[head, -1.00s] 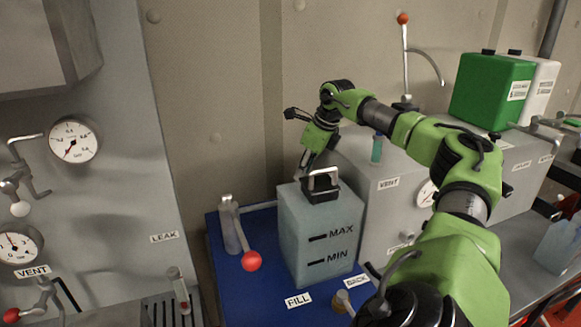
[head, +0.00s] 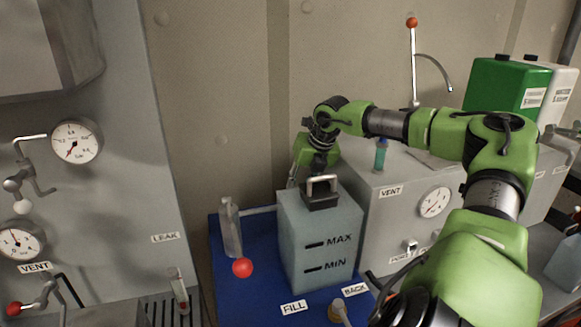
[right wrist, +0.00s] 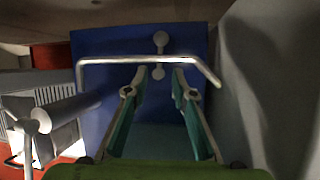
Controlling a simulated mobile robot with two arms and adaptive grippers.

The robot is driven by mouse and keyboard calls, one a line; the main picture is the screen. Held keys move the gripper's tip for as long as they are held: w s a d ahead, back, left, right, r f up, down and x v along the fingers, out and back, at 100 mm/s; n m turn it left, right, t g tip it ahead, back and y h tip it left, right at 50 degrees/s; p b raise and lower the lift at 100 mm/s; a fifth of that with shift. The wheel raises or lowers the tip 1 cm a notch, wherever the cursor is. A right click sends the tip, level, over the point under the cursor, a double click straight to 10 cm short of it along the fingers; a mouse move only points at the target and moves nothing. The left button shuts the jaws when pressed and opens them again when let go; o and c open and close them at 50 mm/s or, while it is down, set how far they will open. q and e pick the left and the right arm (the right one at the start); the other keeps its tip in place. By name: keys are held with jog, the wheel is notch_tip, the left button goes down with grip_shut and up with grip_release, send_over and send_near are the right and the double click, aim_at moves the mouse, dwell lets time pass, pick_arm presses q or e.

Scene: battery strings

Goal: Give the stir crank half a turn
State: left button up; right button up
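My right gripper (head: 293,181) reaches down behind the grey tank marked MAX and MIN (head: 321,243); the tank hides much of its finger end. In the right wrist view the two teal fingers of my right gripper (right wrist: 160,82) stand apart, with a visible gap. A short pale rod with rounded ends (right wrist: 161,55) shows in line with that gap, and a bent metal bar (right wrist: 130,60) crosses near the fingertips. I cannot tell which of them is the stir crank, or whether a finger touches either. My left gripper is not in view.
The tank has a black block with a metal handle (head: 321,184) on top and stands on a blue tray (head: 262,292). A red ball (head: 242,267) and a clear cylinder (head: 230,228) are left of it. A grey cabinet (head: 385,225) stands close on the right.

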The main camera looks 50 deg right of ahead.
jog(key=p+x, duration=0.2)
jog(key=x, duration=0.6)
jog(key=shift+w+d+f+p, duration=0.1)
jog(key=shift+w+f+p, duration=0.15)
jog(key=shift+p, duration=0.15)
jog(key=shift+x, duration=0.75)
jog(key=shift+s, duration=0.1)
grip_shut()
